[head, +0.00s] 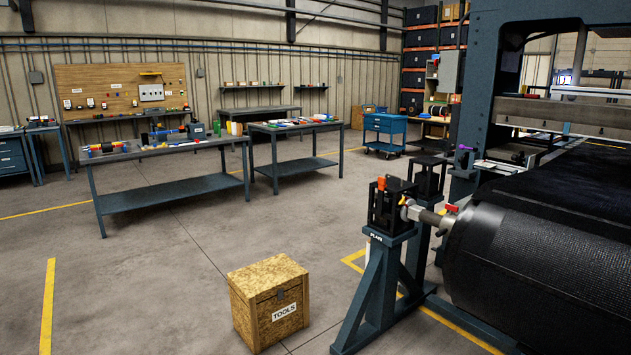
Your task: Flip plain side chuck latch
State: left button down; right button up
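The near chuck (388,212) is a black block on top of a blue-grey stand (372,290), right of centre. A small white label on the stand's front seems to read "PLAIN". A small orange-red piece (381,184) stands upright on the chuck's top; I cannot tell for sure whether it is the latch. A metal shaft (430,217) runs from the chuck to the large black roll (545,265). A red piece (451,208) sits by the shaft near the roll. Neither of my grippers is in view.
A wooden tool box (268,302) stands on the floor left of the stand. A second black chuck (429,176) stands behind the first. The press frame (487,85) rises at right. Workbenches (170,148) stand at back left.

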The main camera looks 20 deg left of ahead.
aim_at(381, 180)
jog(key=i+j+z, duration=0.3)
jog(key=i+j, duration=0.3)
jog(key=i, duration=0.4)
jog(key=i+j+z, duration=0.25)
jog(key=i+j, duration=0.6)
jog(key=i+j+z, duration=0.3)
jog(key=i+j, duration=0.6)
jog(key=j, duration=0.15)
